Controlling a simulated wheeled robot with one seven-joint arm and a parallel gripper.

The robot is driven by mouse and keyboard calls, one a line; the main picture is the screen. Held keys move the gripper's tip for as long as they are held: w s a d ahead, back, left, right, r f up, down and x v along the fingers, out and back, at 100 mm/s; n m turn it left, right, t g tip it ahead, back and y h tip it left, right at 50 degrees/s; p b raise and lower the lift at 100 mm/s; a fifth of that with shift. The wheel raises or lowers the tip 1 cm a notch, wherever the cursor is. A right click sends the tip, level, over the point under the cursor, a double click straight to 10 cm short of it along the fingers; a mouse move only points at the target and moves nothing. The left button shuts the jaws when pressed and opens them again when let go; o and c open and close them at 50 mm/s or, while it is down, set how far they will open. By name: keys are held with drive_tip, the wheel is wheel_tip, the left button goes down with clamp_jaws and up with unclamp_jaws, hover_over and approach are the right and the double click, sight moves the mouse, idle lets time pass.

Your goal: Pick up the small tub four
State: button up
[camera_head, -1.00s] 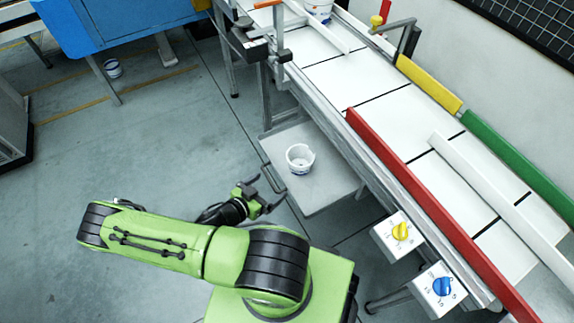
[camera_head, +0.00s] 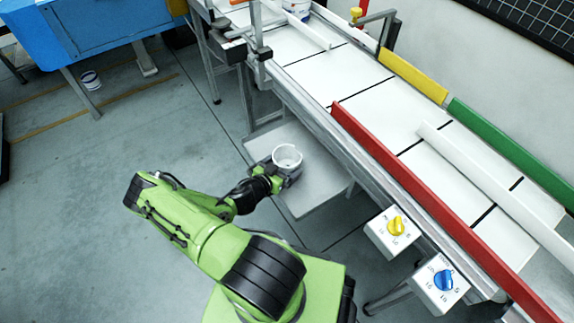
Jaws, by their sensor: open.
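A small white tub (camera_head: 287,157) stands upright on a light grey low shelf (camera_head: 318,193) beside the conveyor. My gripper (camera_head: 284,170) is right at the tub, on its near lower-left side, with its open jaws reaching around the tub's lower part. The far finger is partly hidden by the tub, and I cannot tell whether either finger touches it. No number can be read on the tub.
The conveyor (camera_head: 353,82) with a red rail (camera_head: 440,205) runs above and right of the shelf. Two knob boxes (camera_head: 390,232) stick out at its near side. Another tub (camera_head: 90,80) is on the floor under a blue machine (camera_head: 100,25). Open floor lies left.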

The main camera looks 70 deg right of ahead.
drive_tip(key=shift+c, duration=0.5)
drive_tip(key=c, duration=0.6)
drive_tip(key=shift+o, duration=0.2)
wheel_tip(320, 180, up, 10)
drive_tip(key=p, duration=0.3)
drive_tip(key=shift+p, duration=0.35)
